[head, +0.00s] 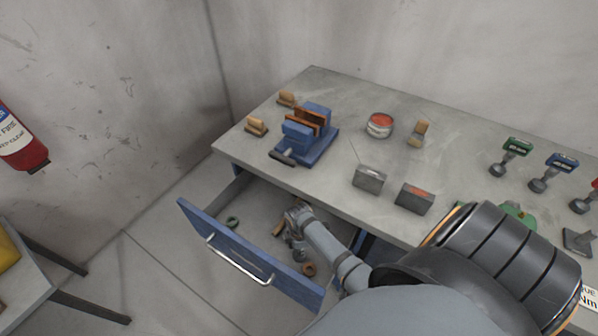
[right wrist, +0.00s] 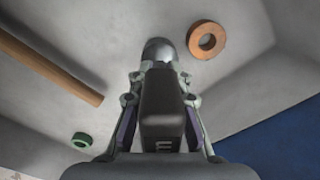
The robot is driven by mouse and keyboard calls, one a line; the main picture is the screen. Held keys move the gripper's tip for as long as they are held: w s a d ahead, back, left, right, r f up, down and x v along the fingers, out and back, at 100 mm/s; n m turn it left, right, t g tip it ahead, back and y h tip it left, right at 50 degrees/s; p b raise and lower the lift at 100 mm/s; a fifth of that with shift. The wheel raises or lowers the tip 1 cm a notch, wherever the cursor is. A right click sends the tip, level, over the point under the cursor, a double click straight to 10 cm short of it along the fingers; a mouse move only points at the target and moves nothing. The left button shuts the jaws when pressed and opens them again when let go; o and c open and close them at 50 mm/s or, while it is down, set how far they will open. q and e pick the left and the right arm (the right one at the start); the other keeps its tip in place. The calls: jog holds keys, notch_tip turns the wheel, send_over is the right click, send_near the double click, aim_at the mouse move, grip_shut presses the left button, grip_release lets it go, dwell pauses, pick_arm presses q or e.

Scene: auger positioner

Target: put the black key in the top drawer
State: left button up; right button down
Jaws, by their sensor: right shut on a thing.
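The top drawer (head: 225,245) is open, with a blue front and a silver handle. My right gripper (head: 297,245) reaches down into the drawer space from above. In the right wrist view my right gripper (right wrist: 157,85) is shut on the black key (right wrist: 161,115). The key has a dark block-like handle between the fingers and a rounded silver end pointing away, over the pale drawer floor. I cannot tell whether its tip touches the floor. In the head view the key is small and mostly hidden by the gripper. My left gripper is not in view.
In the drawer lie a green ring (head: 232,222), a wooden stick (head: 278,228) and an orange ring (head: 308,269).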

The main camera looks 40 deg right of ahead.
jog(key=shift+f, duration=0.2)
jog(key=c, duration=1.3)
grip_release()
jog(key=shift+f, duration=0.15)
notch_tip(320, 180, up, 12)
jog(key=shift+r+p, duration=0.15)
jog(key=shift+p, duration=0.35)
